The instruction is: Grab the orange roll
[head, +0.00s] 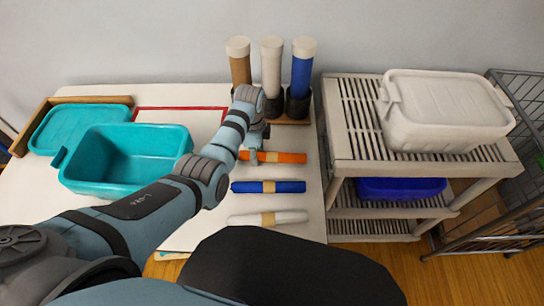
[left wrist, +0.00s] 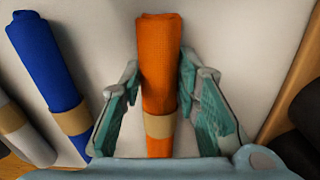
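The orange roll (head: 284,157) with a tan paper band lies flat on the white table, on the right part of it. My left gripper (head: 254,158) is over the roll's left part in the head view and hides some of it. In the left wrist view, the orange roll (left wrist: 160,70) runs between the two teal fingers of my left gripper (left wrist: 160,95). My right gripper is in neither view.
A blue roll (head: 268,187) and a white roll (head: 268,218) lie in front of the orange one. Upright capped tubes (head: 271,70) stand in a holder behind it. A teal bin (head: 124,165) is at left. A shelf cart (head: 345,150) with a white lidded box (head: 440,110) stands at right.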

